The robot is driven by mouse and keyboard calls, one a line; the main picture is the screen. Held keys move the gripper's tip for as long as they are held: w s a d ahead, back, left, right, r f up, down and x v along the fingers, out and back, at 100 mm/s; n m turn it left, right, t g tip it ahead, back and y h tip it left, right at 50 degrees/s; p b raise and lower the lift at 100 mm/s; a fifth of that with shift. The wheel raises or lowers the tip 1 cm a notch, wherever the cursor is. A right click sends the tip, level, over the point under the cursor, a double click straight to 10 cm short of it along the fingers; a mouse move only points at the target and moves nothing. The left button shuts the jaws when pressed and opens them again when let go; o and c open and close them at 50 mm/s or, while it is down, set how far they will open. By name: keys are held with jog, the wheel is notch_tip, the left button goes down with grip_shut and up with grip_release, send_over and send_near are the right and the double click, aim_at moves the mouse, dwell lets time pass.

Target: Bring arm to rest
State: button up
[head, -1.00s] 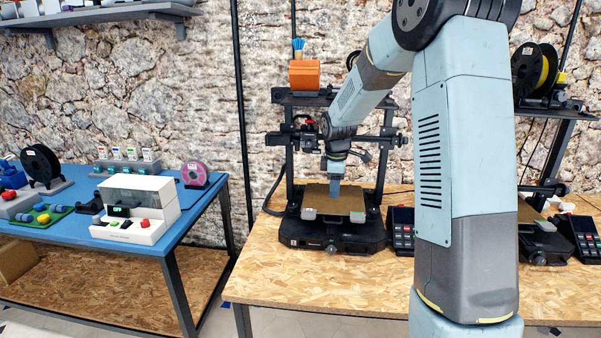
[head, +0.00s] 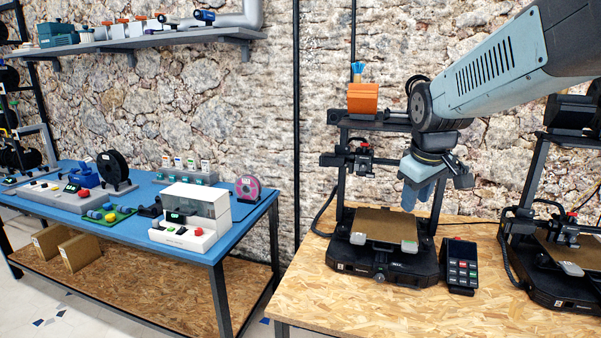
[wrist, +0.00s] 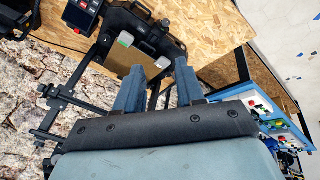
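My arm reaches in from the upper right of the head view. My gripper (head: 416,196) hangs with blue fingers pointing down, in the air in front of the right side of the near printer (head: 384,262). In the wrist view my gripper (wrist: 159,67) has its two blue fingers apart, with nothing between them. The printer's brown bed (head: 385,226) is bare apart from light clips at its front corners. The bed lies below and left of the fingers in the head view.
A control pad (head: 461,266) stands right of the printer, and a second printer (head: 560,255) stands further right. An orange box (head: 362,98) sits on top of the near printer. A blue table (head: 240,238) with devices is at left. The wooden bench's (head: 310,290) front left is clear.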

jog(key=s+m+t, duration=0.1)
jog(key=s+m, duration=0.4)
jog(key=s, duration=1)
jog(key=shift+a+r+m+y, duration=0.35)
jog(key=shift+r+m+y, duration=0.05)
jog(key=shift+s, duration=0.1)
dwell(0.8)
